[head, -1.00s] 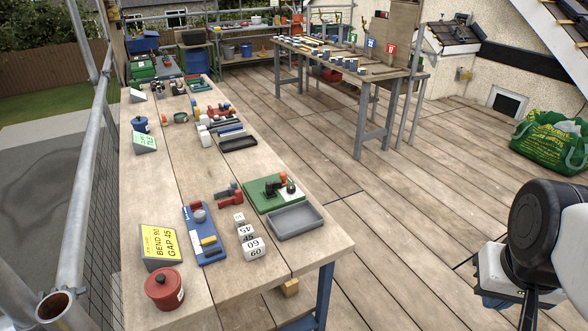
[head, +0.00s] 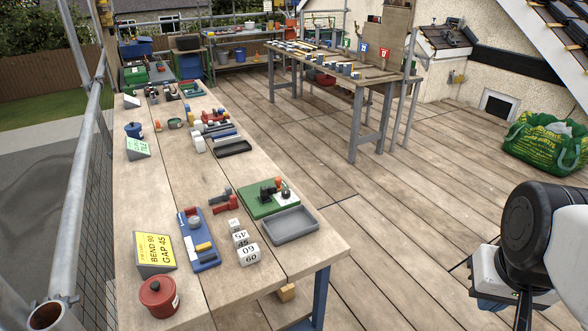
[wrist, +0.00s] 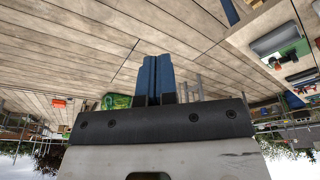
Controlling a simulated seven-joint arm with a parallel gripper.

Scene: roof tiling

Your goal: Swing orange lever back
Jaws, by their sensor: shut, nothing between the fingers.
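A green board (head: 257,207) lies on the long wooden bench, at its near right part. On it stand a small dark fixture (head: 267,191) and a small orange part (head: 278,183), which looks like the orange lever. They are too small to tell the lever's exact angle. In the wrist view my gripper (wrist: 160,60) shows its two blue fingers closed together, with nothing between them. In the head view my arm is at the far right, well away from the board, and the fingertips are not seen.
A grey tray (head: 290,226) sits just in front of the board. White numbered blocks (head: 248,254), a blue rack (head: 205,262), a yellow sign (head: 155,250) and a red pot (head: 159,296) stand nearer. A second bench (head: 356,86) stands behind. The deck between is clear.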

